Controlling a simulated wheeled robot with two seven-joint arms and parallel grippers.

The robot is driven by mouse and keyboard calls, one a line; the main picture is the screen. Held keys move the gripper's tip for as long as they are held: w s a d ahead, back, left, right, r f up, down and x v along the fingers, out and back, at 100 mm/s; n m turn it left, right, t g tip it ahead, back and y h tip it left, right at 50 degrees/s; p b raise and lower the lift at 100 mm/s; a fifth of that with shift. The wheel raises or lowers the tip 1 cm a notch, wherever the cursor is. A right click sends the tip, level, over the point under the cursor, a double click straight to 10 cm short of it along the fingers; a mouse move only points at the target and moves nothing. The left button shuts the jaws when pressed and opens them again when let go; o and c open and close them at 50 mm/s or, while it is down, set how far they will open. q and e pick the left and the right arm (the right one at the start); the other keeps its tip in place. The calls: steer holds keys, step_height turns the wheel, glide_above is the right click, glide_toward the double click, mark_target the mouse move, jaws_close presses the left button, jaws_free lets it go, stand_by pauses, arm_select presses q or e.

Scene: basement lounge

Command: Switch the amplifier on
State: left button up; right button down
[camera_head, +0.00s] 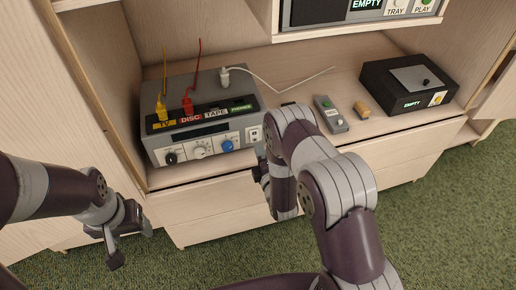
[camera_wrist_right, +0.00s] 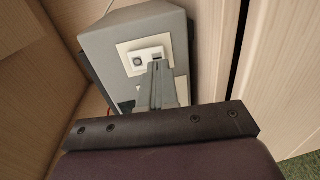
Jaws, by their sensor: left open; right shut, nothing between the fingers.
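The grey amplifier (camera_head: 170,92) stands in the left shelf bay. Its front carries a black knob, a white knob, a blue knob (camera_head: 228,146) and a pale switch plate (camera_head: 255,134) at the right end. In the right wrist view the switch plate (camera_wrist_right: 126,58) shows a round dark spot and a small slot. My right gripper (camera_wrist_right: 156,66) is shut and empty, its fingertips over the plate's slot area; I cannot tell whether they touch it. In the head view my right arm partly hides this gripper (camera_head: 262,165). My left gripper (camera_head: 122,245) is open and empty, low in front of the cabinet.
Yellow, red and white plugs stand in the amplifier's top, by labels TV, DISC, TAPE and PHONES. An upper shelf overhangs. Green carpet (camera_head: 440,215) is clear.

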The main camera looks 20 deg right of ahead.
mark_target(255, 141)
arm_select(q)
steer(key=shift+f, duration=0.25)
arm_select(e)
steer(key=shift+w+f, duration=0.15)
steer(key=shift+w, duration=1.2)
steer(key=shift+w+f+b, duration=0.1)
steer(key=shift+f+b, duration=0.25)
steer(key=shift+b, duration=0.35)
steer(key=shift+r+t, duration=0.3)
arm_select(q)
steer(key=shift+f, duration=0.5)
arm_select(e)
steer(key=shift+w, duration=0.1)
arm_select(q)
steer(key=shift+s+f, duration=0.1)
arm_select(e)
steer(key=shift+f, duration=0.1)
